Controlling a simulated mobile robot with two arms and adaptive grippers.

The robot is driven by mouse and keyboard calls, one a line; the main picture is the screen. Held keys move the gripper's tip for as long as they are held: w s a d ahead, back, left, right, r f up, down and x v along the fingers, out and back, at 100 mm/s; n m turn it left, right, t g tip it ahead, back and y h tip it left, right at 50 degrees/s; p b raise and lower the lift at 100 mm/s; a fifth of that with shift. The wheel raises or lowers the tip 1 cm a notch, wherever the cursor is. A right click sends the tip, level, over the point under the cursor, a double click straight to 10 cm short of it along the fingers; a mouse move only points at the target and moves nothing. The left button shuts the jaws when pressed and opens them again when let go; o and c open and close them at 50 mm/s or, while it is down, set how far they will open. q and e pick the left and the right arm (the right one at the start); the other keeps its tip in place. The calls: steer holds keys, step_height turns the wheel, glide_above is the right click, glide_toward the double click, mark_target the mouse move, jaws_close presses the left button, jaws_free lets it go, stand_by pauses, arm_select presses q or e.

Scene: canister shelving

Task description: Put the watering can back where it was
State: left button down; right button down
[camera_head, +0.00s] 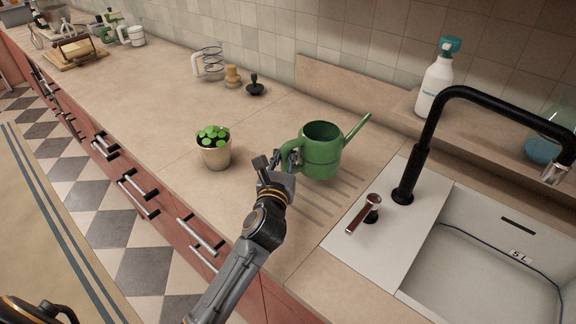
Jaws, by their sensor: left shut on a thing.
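A green watering can (321,158) is upright at the grooved drainboard, left of the sink, with its spout toward the upper right. I cannot tell whether its base touches the counter. My left gripper (287,160) is shut on the can's handle at its left side. The fingers partly cover the handle. My right gripper is not clearly visible.
A potted plant (214,148) stands left of my left gripper. A black faucet (412,172) and a white sink (490,262) are to the right. A spray bottle (436,86) stands on the ledge (497,128) behind. The counter's middle is clear.

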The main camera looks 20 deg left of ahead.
arm_select(q)
steer(key=shift+w+f, duration=0.4)
steer(key=shift+w, duration=0.1)
steer(key=shift+w+f+b, duration=0.2)
steer(key=shift+f+b, duration=0.15)
steer(key=shift+f, duration=1.45)
steer(key=c, duration=1.8)
jaws_free()
steer(key=shift+f, duration=0.25)
steer(key=o, duration=0.5)
steer(key=shift+s, duration=0.1)
steer(key=shift+o, duration=0.2)
steer(key=shift+r, duration=0.1)
